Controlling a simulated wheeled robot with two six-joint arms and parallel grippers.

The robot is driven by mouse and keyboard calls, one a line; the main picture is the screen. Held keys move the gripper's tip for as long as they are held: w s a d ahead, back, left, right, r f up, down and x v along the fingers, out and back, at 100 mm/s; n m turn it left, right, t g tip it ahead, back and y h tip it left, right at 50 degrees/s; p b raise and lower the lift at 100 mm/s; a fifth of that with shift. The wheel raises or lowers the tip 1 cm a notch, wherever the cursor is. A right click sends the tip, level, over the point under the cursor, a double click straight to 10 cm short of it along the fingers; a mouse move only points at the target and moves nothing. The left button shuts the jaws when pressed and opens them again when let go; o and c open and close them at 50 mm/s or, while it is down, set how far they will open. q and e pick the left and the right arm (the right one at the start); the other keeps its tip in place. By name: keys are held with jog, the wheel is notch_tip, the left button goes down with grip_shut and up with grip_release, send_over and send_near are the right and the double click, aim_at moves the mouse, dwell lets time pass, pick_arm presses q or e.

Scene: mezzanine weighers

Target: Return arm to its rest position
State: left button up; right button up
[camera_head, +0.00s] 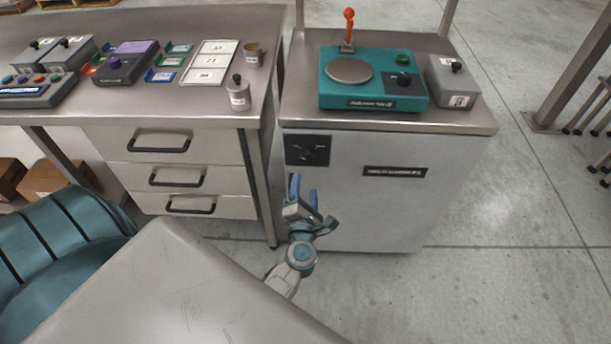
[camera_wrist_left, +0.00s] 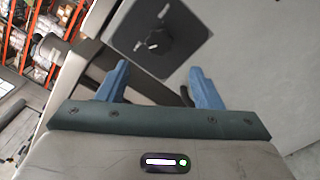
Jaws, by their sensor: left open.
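My left gripper (camera_head: 304,190) is open and empty, with two blue fingers pointing up. In the head view it is in front of the grey cabinet, just below a dark panel with a knob (camera_head: 308,151). In the left wrist view the open fingers (camera_wrist_left: 156,88) stand apart with nothing between them, and the knob panel (camera_wrist_left: 155,40) shows beyond them. Whether the fingers touch the cabinet, I cannot tell. My right gripper is not in view.
The grey cabinet (camera_head: 385,215) carries a teal weigher (camera_head: 375,102) with an orange-topped lever and a grey box (camera_head: 452,80). A bench (camera_head: 210,118) with drawers, trays and small devices stands at the left.

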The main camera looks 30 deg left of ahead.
pick_arm(q)
jog(key=shift+s+d, duration=0.15)
jog(key=shift+s, duration=0.05)
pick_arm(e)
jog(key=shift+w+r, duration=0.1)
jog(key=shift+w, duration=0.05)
